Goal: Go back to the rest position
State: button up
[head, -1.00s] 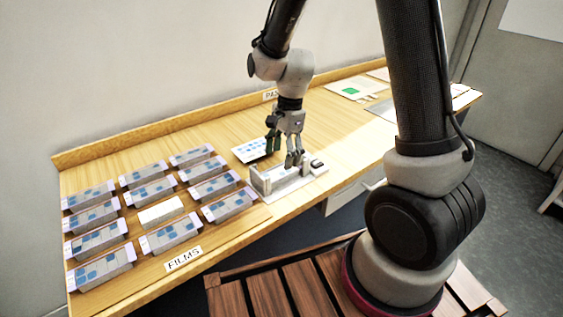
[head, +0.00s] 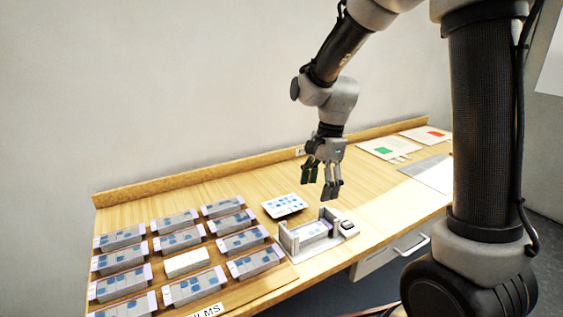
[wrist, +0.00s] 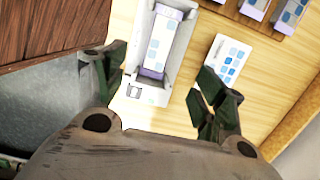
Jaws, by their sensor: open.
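My gripper (head: 322,178) is open and empty. It hangs above the table, over the area of the grey holder (head: 288,240) and the patterned card. In the wrist view my gripper (wrist: 165,85) has its fingers spread wide, with nothing between them. The grey holder has a film box (wrist: 160,45) lying in it, pale with blue squares and purple ends. The card (head: 284,206) with blue squares lies flat behind the holder; it also shows in the wrist view (wrist: 226,62), beside the right finger.
Several film boxes (head: 180,241) stand in rows on the left of the wooden table (head: 200,190), with one plain white box (head: 187,263) among them. A drawer handle (head: 412,246) sticks out in front.

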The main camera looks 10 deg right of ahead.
jog(key=s+d+r+n+t+h, duration=0.1)
jog(key=s+d+r+n+t, duration=0.1)
jog(key=s+d+r+n, duration=0.4)
jog(key=s+d+r+n+t, duration=0.3)
jog(key=s+d+r+n, duration=0.4)
jog(key=s, duration=0.6)
jog(key=shift+s+r+n+h, duration=0.3)
jog(key=shift+r+n+h, duration=0.1)
jog(key=shift+n, duration=0.3)
